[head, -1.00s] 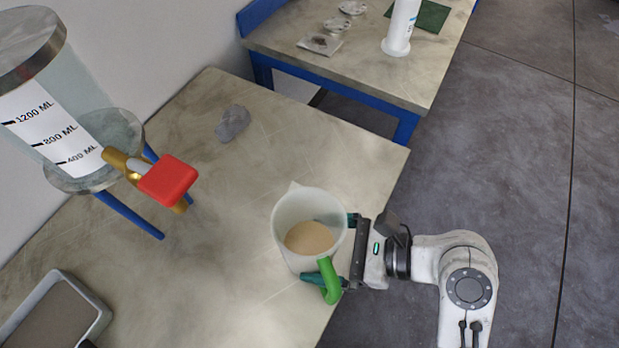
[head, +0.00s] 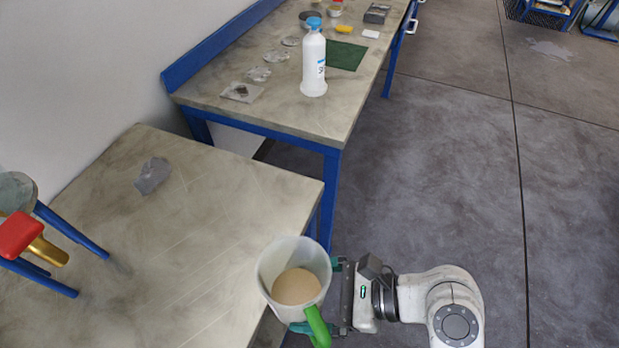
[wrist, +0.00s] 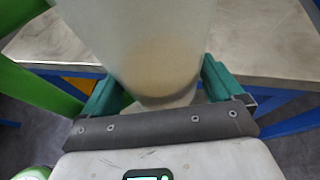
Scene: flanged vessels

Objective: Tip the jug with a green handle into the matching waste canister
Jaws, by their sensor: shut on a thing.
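The jug (head: 272,262) is a translucent white vessel with a green handle (head: 317,326) and tan contents low inside. My gripper (head: 335,297) is shut on the jug's body from the right, with a green finger on each side. The jug is about upright at the right edge of the near table. In the wrist view the jug (wrist: 150,35) fills the middle between the two green fingers (wrist: 160,90), and part of the green handle (wrist: 35,80) shows at left. I see no waste canister that I can make out in these views.
The far bench (head: 270,110) holds a white bottle (head: 314,65), a green mat (head: 345,55) and small dishes. Open floor (head: 430,150) lies to the right.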

